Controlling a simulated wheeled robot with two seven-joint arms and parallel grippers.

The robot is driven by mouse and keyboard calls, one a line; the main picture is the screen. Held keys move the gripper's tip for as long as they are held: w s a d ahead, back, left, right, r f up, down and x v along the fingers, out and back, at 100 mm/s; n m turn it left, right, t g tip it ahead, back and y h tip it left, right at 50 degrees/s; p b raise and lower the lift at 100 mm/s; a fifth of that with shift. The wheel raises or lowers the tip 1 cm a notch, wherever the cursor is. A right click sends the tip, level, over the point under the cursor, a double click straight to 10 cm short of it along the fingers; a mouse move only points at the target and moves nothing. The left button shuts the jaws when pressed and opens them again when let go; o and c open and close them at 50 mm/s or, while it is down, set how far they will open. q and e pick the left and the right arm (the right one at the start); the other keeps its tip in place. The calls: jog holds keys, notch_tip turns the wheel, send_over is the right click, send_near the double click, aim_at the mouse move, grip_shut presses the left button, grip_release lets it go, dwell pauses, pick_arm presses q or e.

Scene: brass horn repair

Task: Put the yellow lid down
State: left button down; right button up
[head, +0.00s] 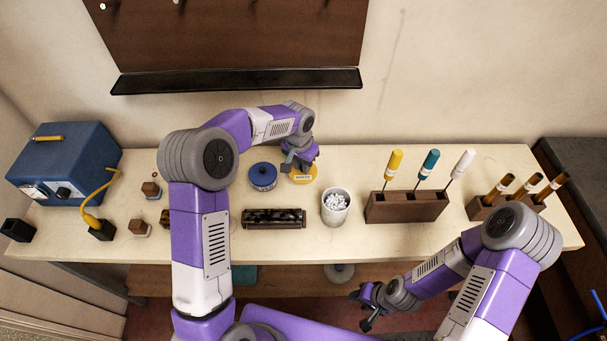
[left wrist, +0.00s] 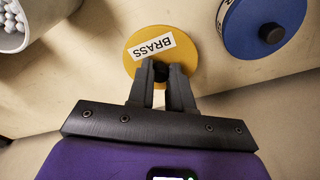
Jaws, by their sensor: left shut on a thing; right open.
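The yellow lid (head: 303,176) is a round disc with a white label at the back middle of the bench. In the left wrist view the yellow lid (left wrist: 139,72) shows the label "BRASS" and a dark knob. My left gripper (head: 293,163) is over it, and in the left wrist view its fingers (left wrist: 161,80) are shut on the knob. I cannot tell whether the lid touches the bench or anything under it. My right gripper (head: 368,308) is open and empty in front of the bench, below its front edge.
A blue lidded tin (head: 262,177) stands just left of the yellow lid. A white cup of pale beads (head: 335,207) is to the front right, and a dark slotted block (head: 274,219) to the front left. A wooden screwdriver rack (head: 405,207) stands further right. The bench (head: 350,165) right of the lid is clear.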

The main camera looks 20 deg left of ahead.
aim_at(302, 175)
pick_arm(q)
jog(key=shift+f+b, duration=0.3)
jog(key=shift+f, duration=2.6)
jog(key=shift+f, duration=0.2)
jog(key=c, duration=1)
grip_release()
jog(key=shift+c, duration=0.2)
jog(key=shift+r, duration=0.15)
jog(key=shift+r, duration=0.3)
jog(key=r, duration=0.3)
jog(key=s+r+p, duration=0.1)
jog(key=r, duration=0.7)
jog(key=shift+s+a+r, duration=0.15)
jog(key=shift+a+r, duration=0.05)
jog(key=shift+r, duration=0.05)
